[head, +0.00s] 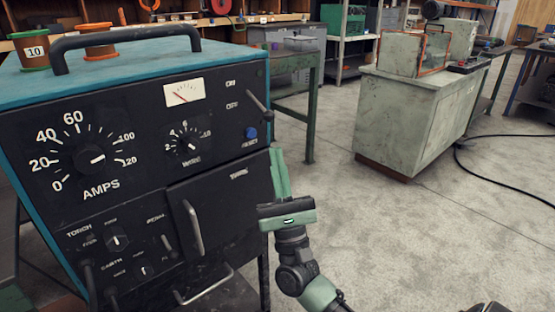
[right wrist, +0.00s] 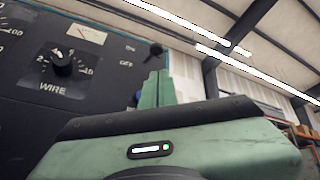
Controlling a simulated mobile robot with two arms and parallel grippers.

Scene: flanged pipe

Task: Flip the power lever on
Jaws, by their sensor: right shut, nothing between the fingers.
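The power lever (head: 257,103) is a dark handle on the upper right of the black panel of the welding machine (head: 215,75), beside the ON and OFF labels. In the head view it slants down and right to its end. In the right wrist view the lever's dark round end (right wrist: 155,50) shows just above the fingertips, right of the labels. My right gripper (head: 277,153) is shut and empty, its green fingers pointing up, below the lever and near the panel's right edge. I cannot tell whether the fingers touch the lever. My left gripper is not in view.
A blue knob (head: 251,132) sits below the lever, partly hidden in the right wrist view. A panel door with a handle (head: 193,228) is lower down. Spools (head: 95,41) stand on top. A cabinet (head: 410,115) stands farther right, with open floor between.

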